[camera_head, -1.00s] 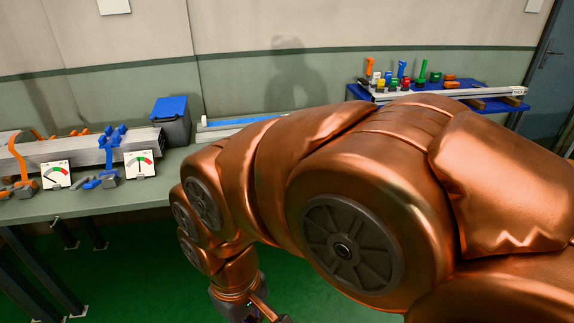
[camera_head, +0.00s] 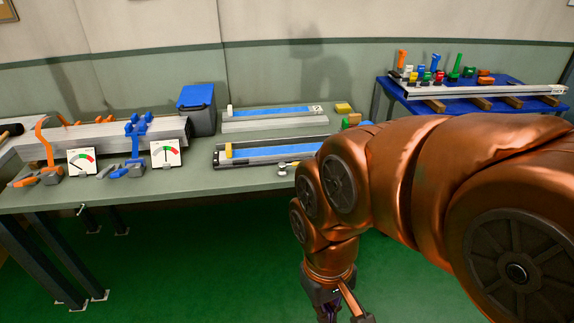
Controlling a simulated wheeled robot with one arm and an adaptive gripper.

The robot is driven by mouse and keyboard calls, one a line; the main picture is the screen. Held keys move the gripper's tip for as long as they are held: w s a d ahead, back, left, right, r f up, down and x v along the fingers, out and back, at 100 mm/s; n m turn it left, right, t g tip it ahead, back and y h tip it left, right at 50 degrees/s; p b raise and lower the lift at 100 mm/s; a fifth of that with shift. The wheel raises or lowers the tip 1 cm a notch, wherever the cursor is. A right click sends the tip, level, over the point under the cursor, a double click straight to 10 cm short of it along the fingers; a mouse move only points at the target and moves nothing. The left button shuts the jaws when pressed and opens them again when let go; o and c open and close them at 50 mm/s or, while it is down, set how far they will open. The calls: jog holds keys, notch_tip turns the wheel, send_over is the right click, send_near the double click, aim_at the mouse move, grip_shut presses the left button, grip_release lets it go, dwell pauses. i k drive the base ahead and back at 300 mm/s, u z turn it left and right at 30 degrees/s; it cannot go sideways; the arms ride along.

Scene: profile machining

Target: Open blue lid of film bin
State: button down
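The film bin (camera_head: 203,120) is a dark grey box at the back of the green workbench, by the wall. Its blue lid (camera_head: 196,95) lies over the top, tilted, and looks closed. My gripper (camera_head: 345,312) is at the bottom edge of the head view, below and in front of the bench, far from the bin. Only part of it shows, and its fingertips are cut off, so I cannot tell if it is open or shut.
Grey profiles with orange and blue clamps and two gauge cards (camera_head: 165,153) lie left of the bin. Blue-topped long fixtures (camera_head: 270,151) lie to its right. A blue table (camera_head: 490,104) with coloured tools stands at the right. Green floor in front is clear.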

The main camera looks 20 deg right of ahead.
aim_at(200, 96)
jog(key=u, duration=0.25)
jog(key=i, duration=0.85)
jog(key=u, duration=0.6)
